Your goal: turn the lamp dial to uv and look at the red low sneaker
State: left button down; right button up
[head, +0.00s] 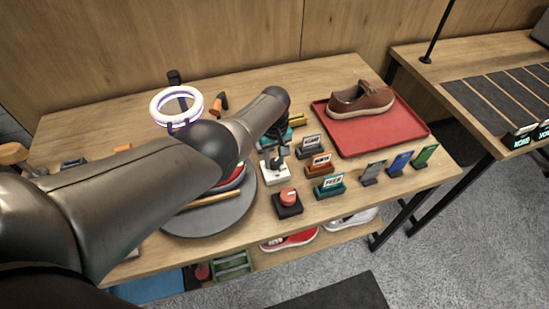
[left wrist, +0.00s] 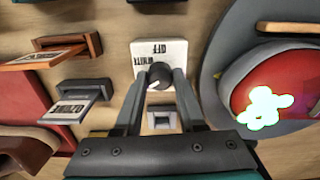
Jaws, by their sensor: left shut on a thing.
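My left gripper (head: 277,150) reaches down over the white lamp dial plate (head: 275,174). In the left wrist view, its fingers (left wrist: 159,85) are closed on the dark dial knob (left wrist: 159,72). The plate there (left wrist: 148,50) shows the labels OFF and WHITE; any other label is hidden. The red low sneaker (left wrist: 262,85) rests on the grey round turntable (left wrist: 212,65), with a bright white patch on its upper. My arm hides most of it in the head view. The ring lamp (head: 158,110) glows white with a violet tint. My right gripper is out of view.
A brown shoe (head: 361,100) sits on a red tray (head: 410,130). Several small label stands, including a green one (head: 329,187), stand right of the dial. A red-topped button (head: 288,198) is near the front. Other shoes (head: 290,240) are on the shelf below.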

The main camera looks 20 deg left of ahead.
aim_at(274, 161)
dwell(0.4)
pick_arm(q)
jog(key=c, duration=0.5)
grip_release()
jog(key=shift+r, duration=0.1)
jog(key=shift+r+p, duration=0.6)
notch_tip(274, 161, up, 6)
jog(key=p, duration=0.4)
jog(key=shift+r+p, duration=0.25)
jog(key=shift+p, duration=0.05)
notch_tip(274, 161, up, 7)
jog(key=p, duration=0.2)
jog(key=shift+r, duration=0.2)
